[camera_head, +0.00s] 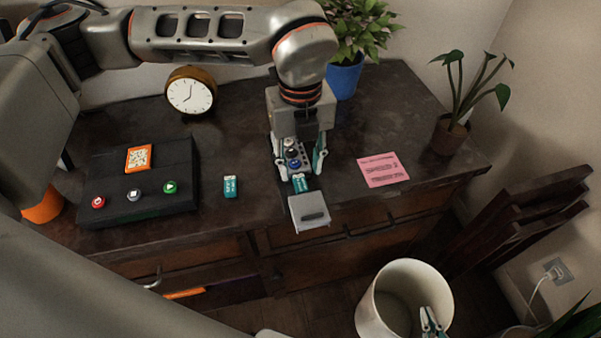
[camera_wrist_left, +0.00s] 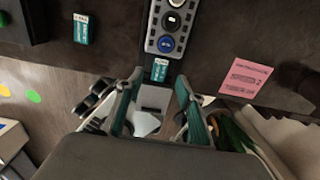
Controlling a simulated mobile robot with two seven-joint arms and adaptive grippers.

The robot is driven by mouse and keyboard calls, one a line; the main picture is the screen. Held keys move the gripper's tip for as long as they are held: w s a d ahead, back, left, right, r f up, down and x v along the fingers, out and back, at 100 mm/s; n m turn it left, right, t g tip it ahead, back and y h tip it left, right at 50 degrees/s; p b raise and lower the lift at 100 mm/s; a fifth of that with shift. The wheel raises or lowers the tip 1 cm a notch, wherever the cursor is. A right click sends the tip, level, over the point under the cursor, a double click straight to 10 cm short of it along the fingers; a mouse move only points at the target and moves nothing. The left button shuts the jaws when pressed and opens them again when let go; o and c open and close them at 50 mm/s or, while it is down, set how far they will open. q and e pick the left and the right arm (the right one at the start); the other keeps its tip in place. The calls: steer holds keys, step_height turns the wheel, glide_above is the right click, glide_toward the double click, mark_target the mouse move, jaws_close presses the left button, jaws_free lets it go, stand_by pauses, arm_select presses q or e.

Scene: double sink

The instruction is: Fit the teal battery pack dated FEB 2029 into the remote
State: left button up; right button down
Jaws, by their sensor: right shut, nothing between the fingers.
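The dark grey remote (camera_head: 293,154) with round buttons lies on the dresser top; it also shows in the left wrist view (camera_wrist_left: 170,25). One teal battery pack (camera_head: 298,183) sits at its near end, also in the left wrist view (camera_wrist_left: 160,69); I cannot tell how deeply it is seated. A grey cover (camera_head: 309,212) extends past the dresser edge. Another teal pack (camera_head: 230,187) lies apart to the left. The date labels are too small to read. My left gripper (camera_head: 301,174) is open, its fingers either side of the remote's near end. My right gripper (camera_head: 431,324) is shut and empty by the bin.
A black box (camera_head: 140,205) with three buttons stands at left. A clock (camera_head: 190,92), pink note (camera_head: 383,170), blue-potted plant (camera_head: 344,78) and brown-potted plant (camera_head: 449,135) stand around the dresser top (camera_head: 245,135). A white bin (camera_head: 375,310) is on the floor below.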

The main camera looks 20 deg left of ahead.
mark_target(300, 184)
arm_select(q)
step_height(300, 184, up, 8)
steer(key=shift+f, duration=0.15)
steer(key=shift+s+f, duration=0.1)
steer(key=shift+s, duration=0.05)
stand_by(0.5)
